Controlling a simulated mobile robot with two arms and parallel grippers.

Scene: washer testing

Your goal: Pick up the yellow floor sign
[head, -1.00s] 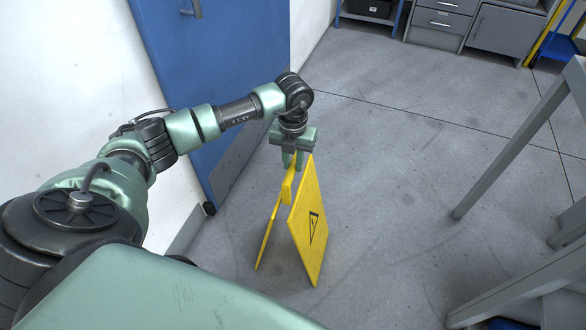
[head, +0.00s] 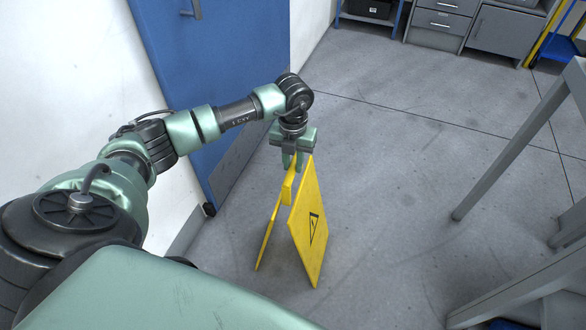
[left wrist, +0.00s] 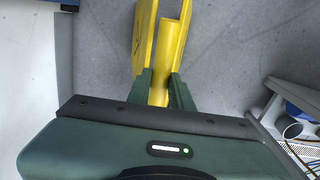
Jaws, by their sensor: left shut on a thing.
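The yellow floor sign (head: 308,226) stands like a tent with its two panels apart, in the middle of the head view. A dark warning mark shows on its right panel. My left gripper (head: 292,163) points down at the top of the sign and is shut on it. In the left wrist view the two green fingers (left wrist: 160,92) press on both sides of the sign's yellow top part (left wrist: 168,55). The lower edges of the sign look to be at the floor; I cannot tell whether they touch it. My right gripper is not in view.
A blue door (head: 210,75) in a white wall is behind and left of my arm. A grey table frame (head: 510,145) stands at the right. Grey cabinets (head: 440,20) are at the back. The grey floor (head: 400,130) between them is clear.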

